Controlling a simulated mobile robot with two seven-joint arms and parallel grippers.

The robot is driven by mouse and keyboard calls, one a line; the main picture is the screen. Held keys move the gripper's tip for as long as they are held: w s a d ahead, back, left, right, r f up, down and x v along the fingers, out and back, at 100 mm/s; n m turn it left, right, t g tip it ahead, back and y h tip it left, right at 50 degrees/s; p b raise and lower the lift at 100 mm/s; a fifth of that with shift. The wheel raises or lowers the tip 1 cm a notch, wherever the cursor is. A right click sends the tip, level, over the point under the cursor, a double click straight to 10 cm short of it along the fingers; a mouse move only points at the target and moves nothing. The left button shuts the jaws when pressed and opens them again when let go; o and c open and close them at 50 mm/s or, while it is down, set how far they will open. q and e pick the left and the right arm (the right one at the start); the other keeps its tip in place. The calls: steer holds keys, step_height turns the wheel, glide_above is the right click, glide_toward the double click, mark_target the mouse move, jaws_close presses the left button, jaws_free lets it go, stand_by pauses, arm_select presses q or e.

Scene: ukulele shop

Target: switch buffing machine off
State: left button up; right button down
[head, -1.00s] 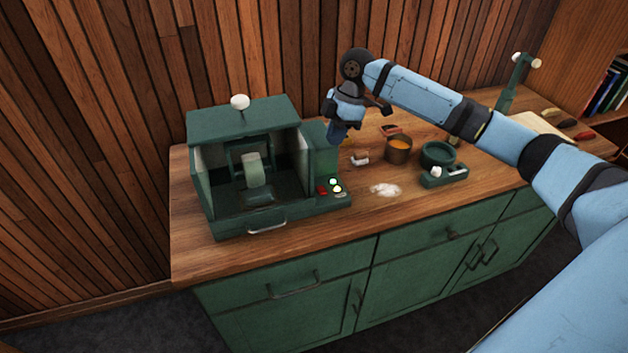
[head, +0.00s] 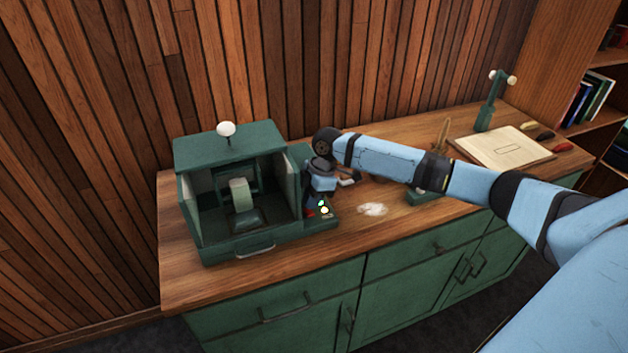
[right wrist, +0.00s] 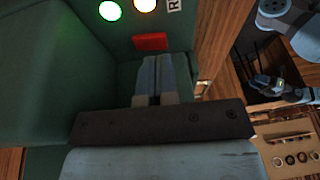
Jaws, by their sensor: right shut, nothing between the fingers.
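The green buffing machine (head: 230,150) stands at the left end of the counter, its open hood facing forward. Its control panel is at its right side. In the right wrist view a red button (right wrist: 150,42) sits below a glowing green light (right wrist: 109,10) and a pale yellow light (right wrist: 145,5). My right gripper (head: 313,203) is over this panel, pointing down. In the right wrist view its shut, empty fingers (right wrist: 155,60) are just beside the red button; I cannot tell whether they touch it. My left gripper is not seen in the head view.
White powder (head: 372,209) lies on the wooden counter (head: 290,247) right of the machine. My right arm partly hides a green holder (head: 424,197) and small items. A board (head: 502,146) and a green stand (head: 490,105) are farther right. The wooden wall is close behind.

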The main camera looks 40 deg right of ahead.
steer(key=shift+f, duration=0.95)
steer(key=shift+s, duration=0.1)
